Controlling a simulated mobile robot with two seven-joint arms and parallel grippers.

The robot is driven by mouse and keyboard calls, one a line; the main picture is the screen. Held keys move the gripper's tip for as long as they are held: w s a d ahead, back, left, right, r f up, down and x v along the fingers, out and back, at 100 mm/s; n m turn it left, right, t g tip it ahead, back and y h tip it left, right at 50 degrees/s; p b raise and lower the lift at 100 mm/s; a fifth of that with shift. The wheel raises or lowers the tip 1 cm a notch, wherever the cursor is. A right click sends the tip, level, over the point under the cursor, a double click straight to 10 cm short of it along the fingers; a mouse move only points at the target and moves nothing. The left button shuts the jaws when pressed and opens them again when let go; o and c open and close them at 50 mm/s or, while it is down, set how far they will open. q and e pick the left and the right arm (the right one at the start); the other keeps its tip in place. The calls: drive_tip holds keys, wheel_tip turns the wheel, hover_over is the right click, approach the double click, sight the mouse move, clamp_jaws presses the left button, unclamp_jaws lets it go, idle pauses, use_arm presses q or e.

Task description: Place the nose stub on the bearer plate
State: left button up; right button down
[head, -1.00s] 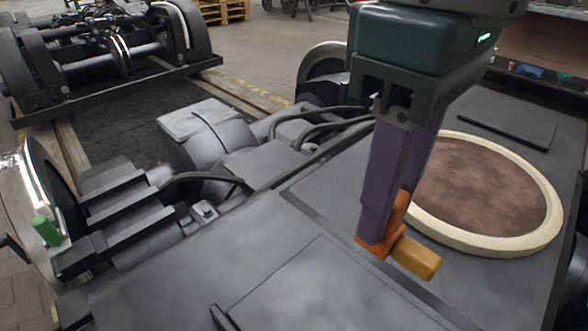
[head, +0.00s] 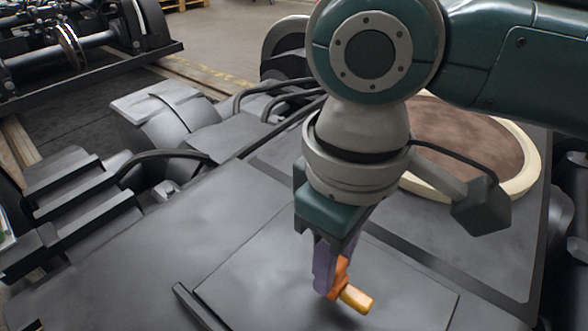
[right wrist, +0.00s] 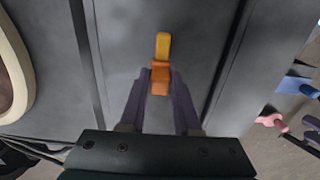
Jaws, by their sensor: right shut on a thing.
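The nose stub (head: 355,298) is a small piece with an orange block and a yellow rounded end. My right gripper (head: 332,283) is shut on its orange part with purple fingers, and the yellow end sticks out to the lower right. In the right wrist view the nose stub (right wrist: 162,62) sits between the tips of the purple fingers (right wrist: 160,90). The bearer plate (head: 250,280) looks to be the flat dark grey square on the bogie top. The stub appears over this plate; whether it touches cannot be told. My left gripper is not in view.
A cream ring with a brown inside (head: 525,170) lies behind my right arm. A short dark bar (head: 197,305) stands along the plate's left edge. Cables and blocky bogie parts (head: 165,115) lie to the left. Pink (right wrist: 272,121) and blue (right wrist: 297,84) items show off the edge.

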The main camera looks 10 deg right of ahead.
wheel_tip(320, 180, down, 2)
drive_tip(key=shift+f, duration=0.2)
drive_tip(key=shift+r, duration=0.1)
drive_tip(key=c, duration=0.6)
unclamp_jaws()
